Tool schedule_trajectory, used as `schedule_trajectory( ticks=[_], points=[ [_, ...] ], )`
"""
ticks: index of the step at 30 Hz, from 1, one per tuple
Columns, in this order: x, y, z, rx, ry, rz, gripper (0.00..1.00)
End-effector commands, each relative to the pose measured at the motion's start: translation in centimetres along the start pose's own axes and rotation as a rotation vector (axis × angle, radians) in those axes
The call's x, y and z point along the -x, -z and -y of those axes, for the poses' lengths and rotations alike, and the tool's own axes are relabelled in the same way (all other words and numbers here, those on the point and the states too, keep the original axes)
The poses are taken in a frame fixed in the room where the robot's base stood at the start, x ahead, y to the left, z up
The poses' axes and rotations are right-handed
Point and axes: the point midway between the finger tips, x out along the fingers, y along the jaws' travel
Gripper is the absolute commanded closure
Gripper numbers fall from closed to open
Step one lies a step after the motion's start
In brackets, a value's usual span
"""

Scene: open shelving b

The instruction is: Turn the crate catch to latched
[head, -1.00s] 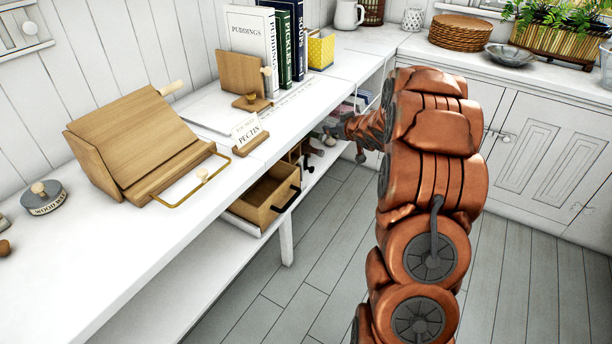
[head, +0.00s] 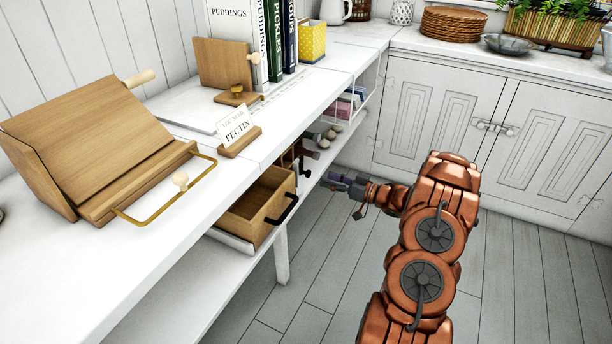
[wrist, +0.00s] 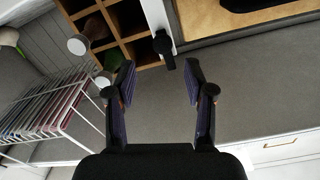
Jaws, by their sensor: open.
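A divided wooden crate (wrist: 125,22) shows at the top of the wrist view, with bottles in some compartments. A black catch (wrist: 163,43) sits at its right side, by a white upright strip. The catch also shows small in the head view (head: 305,171), at the shelf under the counter; whether it is latched I cannot tell. My gripper (wrist: 160,70) is open and empty, its fingertips pointing at the catch, apart from it. In the head view my gripper (head: 343,184) is just right of the crate, out in front of the shelf.
An open wooden drawer (head: 250,207) with a black handle juts out left of the crate. A white wire rack (wrist: 55,105) with thin folders is on the wrist view's left. The counter (head: 190,225) overhangs the shelf. Floor to the right is clear.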

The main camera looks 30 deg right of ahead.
Motion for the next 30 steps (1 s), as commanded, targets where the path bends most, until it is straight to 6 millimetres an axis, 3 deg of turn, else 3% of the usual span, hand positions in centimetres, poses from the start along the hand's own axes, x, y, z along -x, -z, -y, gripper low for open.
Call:
schedule_trajectory(
  ticks=[15, 21, 30],
  points=[
    [-6.7, -0.1, 0.4, 0.002, 0.012, 0.003, 0.47],
    [-7.9, 0.0, 0.3, 0.003, 0.008, 0.002, 0.47],
    [-8.0, 0.1, 0.2, 0.002, 0.006, 0.001, 0.47]
  ],
)
